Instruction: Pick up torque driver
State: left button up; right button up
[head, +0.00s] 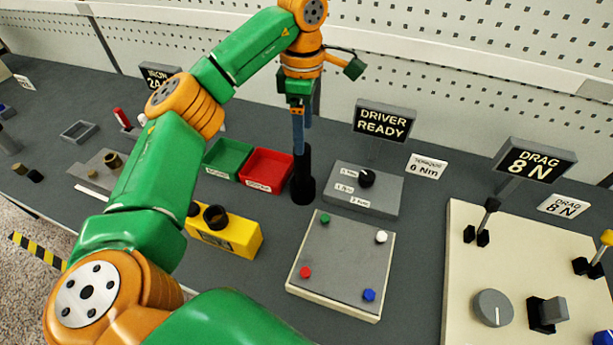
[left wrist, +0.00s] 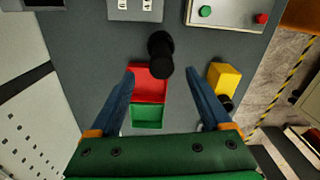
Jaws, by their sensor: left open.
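The torque driver appears to be the black upright cylinder (head: 302,176) on the grey table, wider at its foot, just right of the red tray. It also shows in the left wrist view (left wrist: 160,55), slightly beyond the fingertips. My left gripper (head: 299,145) points down at the top of the cylinder, its blue fingers overlapping it in the head view. Whether a finger touches the cylinder I cannot tell. My right gripper is out of view.
A red tray (head: 267,169) and a green tray (head: 228,157) lie left of the cylinder. A grey box with a knob (head: 365,190) stands right. In front are a yellow block (head: 232,236) and a plate with coloured pegs (head: 340,262). A "DRIVER READY" sign (head: 384,120) stands behind.

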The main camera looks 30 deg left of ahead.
aim_at(303, 162)
pick_arm(q)
notch_tip(303, 162, down, 2)
jog(key=shift+f+b, duration=0.2)
jog(key=shift+b, duration=0.4)
jog(key=shift+f, duration=0.3)
jog(key=f+p, duration=0.1)
jog(key=f, duration=0.1)
jog(key=f+p, duration=0.1)
jog(key=f, duration=0.2)
jog(key=shift+s+a+f, duration=0.1)
jog(key=shift+s+f, duration=0.1)
jog(key=shift+f, duration=0.45)
jog(key=shift+w, duration=0.1)
grip_shut()
